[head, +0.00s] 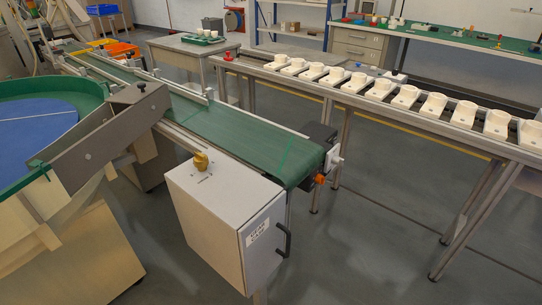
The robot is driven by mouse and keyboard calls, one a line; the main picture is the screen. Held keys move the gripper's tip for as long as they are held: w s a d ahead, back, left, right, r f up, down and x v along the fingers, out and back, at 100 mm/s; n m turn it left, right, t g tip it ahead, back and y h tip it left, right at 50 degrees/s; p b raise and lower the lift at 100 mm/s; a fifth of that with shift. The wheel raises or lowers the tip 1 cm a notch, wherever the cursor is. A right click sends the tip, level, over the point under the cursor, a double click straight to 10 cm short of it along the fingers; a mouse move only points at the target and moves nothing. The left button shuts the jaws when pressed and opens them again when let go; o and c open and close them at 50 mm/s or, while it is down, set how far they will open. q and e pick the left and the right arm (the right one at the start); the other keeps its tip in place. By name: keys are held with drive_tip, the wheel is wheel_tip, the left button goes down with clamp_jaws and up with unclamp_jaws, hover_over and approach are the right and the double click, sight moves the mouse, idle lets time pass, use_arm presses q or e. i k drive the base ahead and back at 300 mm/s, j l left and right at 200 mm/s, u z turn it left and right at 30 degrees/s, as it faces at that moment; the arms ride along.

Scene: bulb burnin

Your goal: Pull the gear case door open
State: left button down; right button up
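The gear case (212,226) is a pale grey box below the near end of the conveyor. Its door (262,254) is the face turned to the right, with a white label (257,232) reading like "GEAR CASE". The door looks shut, flush with the box. A black bar handle (286,241) stands upright on the door's right edge. A brass-yellow knob (200,160) sits on top of the case. Neither of my grippers is in view, and nothing touches the handle.
The green conveyor belt (220,124) runs behind the case, with an orange knob (320,179) at its end. A round feeder bowl (92,91) with a grey chute stands left. A long rack (400,117) of several white holders stands right. Floor right of the door is clear.

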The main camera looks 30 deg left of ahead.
sight(261, 239)
drive_tip(key=u, duration=0.95)
